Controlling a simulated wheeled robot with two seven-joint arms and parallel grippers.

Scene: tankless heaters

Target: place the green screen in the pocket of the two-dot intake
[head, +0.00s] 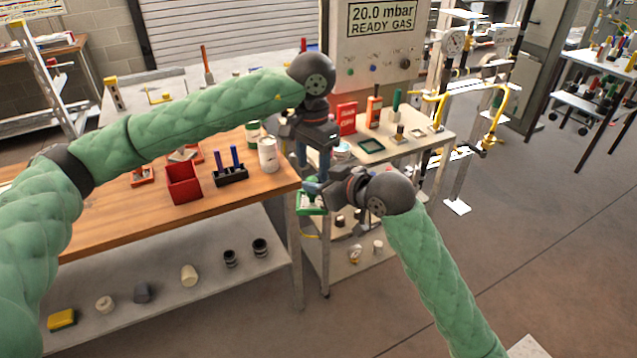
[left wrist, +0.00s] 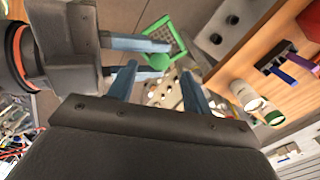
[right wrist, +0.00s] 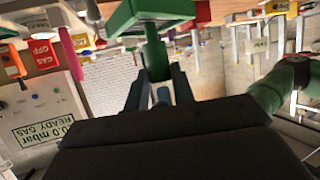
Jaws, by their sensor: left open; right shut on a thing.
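The green screen (left wrist: 163,38) is a square green frame with mesh inside and a green handle. My right gripper (right wrist: 158,98) is shut on the handle (right wrist: 156,58). In the head view the screen (head: 309,207) shows partly, beside the end of the wooden bench and below my left gripper. My left gripper (head: 311,178) is open and empty. In the left wrist view its fingertips (left wrist: 160,82) are apart, with the right gripper's fingers and the screen close in front. I cannot make out an intake marked with two dots.
The wooden bench (head: 110,230) holds a red box (head: 183,183), a black rack with blue pegs (head: 231,174) and a white can (head: 268,155). The cart top (head: 425,140) behind the grippers carries a dark green frame (head: 371,145) and bottles. Open floor lies right.

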